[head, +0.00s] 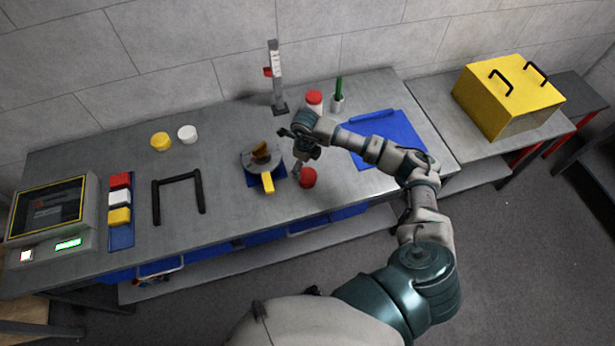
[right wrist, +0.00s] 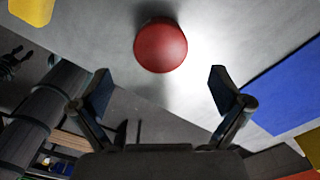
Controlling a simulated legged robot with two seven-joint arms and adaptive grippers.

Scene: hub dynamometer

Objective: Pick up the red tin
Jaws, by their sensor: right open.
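The red tin (head: 308,177) is a small round red thing on the grey bench, near its front edge. In the right wrist view the red tin (right wrist: 160,46) shows as a red disc at the top middle, beyond the fingertips. My right gripper (head: 296,156) is above the bench, just left of and behind the tin in the head view. In the right wrist view the right gripper (right wrist: 160,92) has its two fingers wide apart with nothing between them. The tin is apart from the fingers.
A red-capped white jar (head: 314,103) and a green-handled item in a cup (head: 338,96) stand behind. A blue mat (head: 400,135) lies right. A black U-shaped frame (head: 178,192) lies left.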

